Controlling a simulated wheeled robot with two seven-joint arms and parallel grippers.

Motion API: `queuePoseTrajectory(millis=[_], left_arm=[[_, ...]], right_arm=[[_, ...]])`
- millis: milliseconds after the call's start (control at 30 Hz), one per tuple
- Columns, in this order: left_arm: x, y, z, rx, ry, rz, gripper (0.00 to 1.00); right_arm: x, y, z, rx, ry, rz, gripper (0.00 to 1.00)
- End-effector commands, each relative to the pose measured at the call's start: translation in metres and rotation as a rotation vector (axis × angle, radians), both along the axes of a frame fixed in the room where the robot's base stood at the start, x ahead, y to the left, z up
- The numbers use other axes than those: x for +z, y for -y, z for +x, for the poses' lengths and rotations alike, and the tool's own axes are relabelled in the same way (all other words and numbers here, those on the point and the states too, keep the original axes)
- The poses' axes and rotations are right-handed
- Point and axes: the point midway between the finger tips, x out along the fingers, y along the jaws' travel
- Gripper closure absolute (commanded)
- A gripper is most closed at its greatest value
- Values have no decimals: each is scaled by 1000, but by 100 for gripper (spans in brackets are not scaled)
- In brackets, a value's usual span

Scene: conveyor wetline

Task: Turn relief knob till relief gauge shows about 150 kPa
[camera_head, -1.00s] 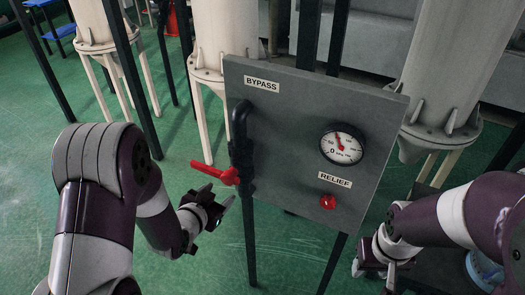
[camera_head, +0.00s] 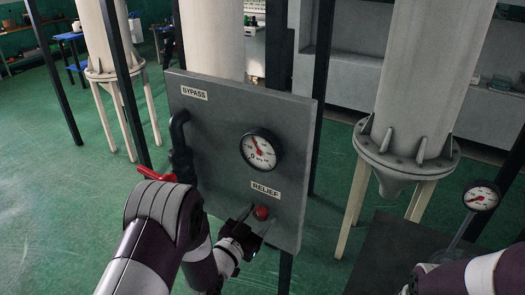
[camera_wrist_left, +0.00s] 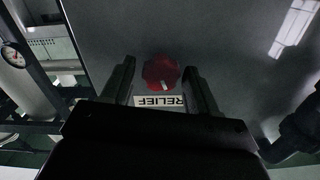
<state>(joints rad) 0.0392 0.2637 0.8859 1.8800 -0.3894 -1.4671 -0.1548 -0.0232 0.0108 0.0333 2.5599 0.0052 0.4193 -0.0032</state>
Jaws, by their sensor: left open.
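The red relief knob (camera_head: 261,213) sits on the grey panel (camera_head: 220,150), under the RELIEF label (camera_head: 265,189). The relief gauge (camera_head: 261,150) is a white dial above the label; its needle points up and left, and its numbers are too small to read surely. My left gripper (camera_head: 252,222) is at the knob. In the left wrist view the knob (camera_wrist_left: 161,72) shows between the two open fingers (camera_wrist_left: 160,85), a little beyond their tips, with a white mark on its face. I cannot tell whether the fingers touch it. My right arm shows at the lower right; its gripper is out of view.
A red bypass lever (camera_head: 157,175) on a dark pipe (camera_head: 180,145) is at the panel's left edge, partly behind my left arm. A second gauge (camera_head: 481,197) stands at the right. Pale tanks (camera_head: 425,80) and dark posts stand behind the panel.

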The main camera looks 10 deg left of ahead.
Motion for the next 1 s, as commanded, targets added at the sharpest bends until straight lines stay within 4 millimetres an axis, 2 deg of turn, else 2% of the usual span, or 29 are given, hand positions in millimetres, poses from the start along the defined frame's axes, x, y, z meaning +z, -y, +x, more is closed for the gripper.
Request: queuePoseTrajectory(millis=[167, 200, 267, 300, 467, 700, 1000], left_arm=[[0, 0, 0, 0, 0, 0, 40], [0, 0, 0, 0, 0, 0, 53], [0, 0, 0, 0, 0, 0, 73], [0, 0, 0, 0, 0, 0, 78], [1, 0, 0, 0, -11, -30, 78], [1, 0, 0, 0, -94, -263, 78], [1, 0, 0, 0, -104, -289, 78]], right_arm=[[0, 0, 0, 0, 0, 0, 50], [0, 0, 0, 0, 0, 0, 50], [0, 0, 0, 0, 0, 0, 50], [0, 0, 0, 0, 0, 0, 50], [2, 0, 0, 0, 0, 0, 50], [7, 0, 0, 0, 0, 0, 50], [6, 0, 0, 0, 0, 0, 50]])
